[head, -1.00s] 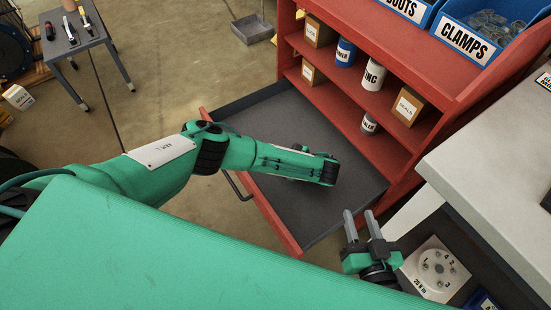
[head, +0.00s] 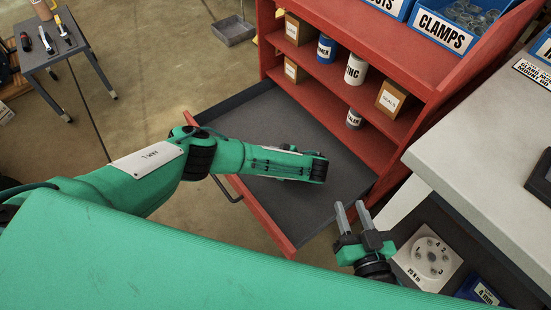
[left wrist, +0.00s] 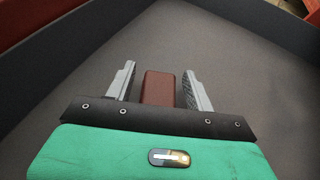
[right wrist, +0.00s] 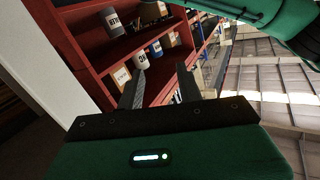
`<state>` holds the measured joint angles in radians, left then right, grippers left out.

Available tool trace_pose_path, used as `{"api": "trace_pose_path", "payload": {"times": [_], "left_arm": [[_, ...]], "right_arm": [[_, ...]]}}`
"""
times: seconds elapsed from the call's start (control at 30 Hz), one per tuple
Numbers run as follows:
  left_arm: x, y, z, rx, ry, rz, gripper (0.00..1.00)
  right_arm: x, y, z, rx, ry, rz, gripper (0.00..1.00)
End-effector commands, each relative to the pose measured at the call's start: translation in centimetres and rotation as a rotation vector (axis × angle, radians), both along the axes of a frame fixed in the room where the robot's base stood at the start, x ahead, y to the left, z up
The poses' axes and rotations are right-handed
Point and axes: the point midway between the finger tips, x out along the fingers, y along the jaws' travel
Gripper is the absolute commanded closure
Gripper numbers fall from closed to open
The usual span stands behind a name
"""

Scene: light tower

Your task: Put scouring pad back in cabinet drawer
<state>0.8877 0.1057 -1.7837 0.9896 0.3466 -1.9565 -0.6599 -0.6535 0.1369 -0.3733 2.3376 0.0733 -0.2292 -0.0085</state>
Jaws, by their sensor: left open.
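The scouring pad (left wrist: 158,88) is a reddish-brown block on the grey floor of the open cabinet drawer (head: 330,168). My left gripper (left wrist: 158,72) is open, with one finger on each side of the pad and a narrow gap at each side. In the head view my left arm reaches over the drawer's front edge, and its own links hide the pad and left fingers. My right gripper (head: 351,205) is open and empty, to the right of the drawer's front corner. It also shows empty in the right wrist view (right wrist: 160,72).
The red cabinet (head: 345,105) holds cans and boxes on shelves above the drawer, with a clamps bin (head: 450,28) on top. A pale worktop (head: 470,150) stands at the right. A small grey side table (head: 50,45) with tools is at the far left.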

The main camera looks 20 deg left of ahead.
Motion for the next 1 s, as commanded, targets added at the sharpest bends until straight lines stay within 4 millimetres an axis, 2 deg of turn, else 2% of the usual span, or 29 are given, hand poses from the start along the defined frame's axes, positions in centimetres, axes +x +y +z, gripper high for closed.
{"api": "trace_pose_path", "payload": {"times": [0.17,0.43,1.0], "left_arm": [[-0.8,-2.8,1.3,-0.003,0.002,-0.002,0.46],[-1.5,-5.4,2.5,-0.002,0.001,-0.001,0.46],[-2.7,-9.9,4.3,-0.001,0.001,-0.001,0.46]], "right_arm": [[-1.8,0.4,-2.4,-0.035,0.136,0.028,0.64],[-2.1,-1.2,-3.3,-0.131,0.3,0.029,0.64],[-3.4,-5.8,-3.8,-0.294,0.595,-0.008,0.64]]}}
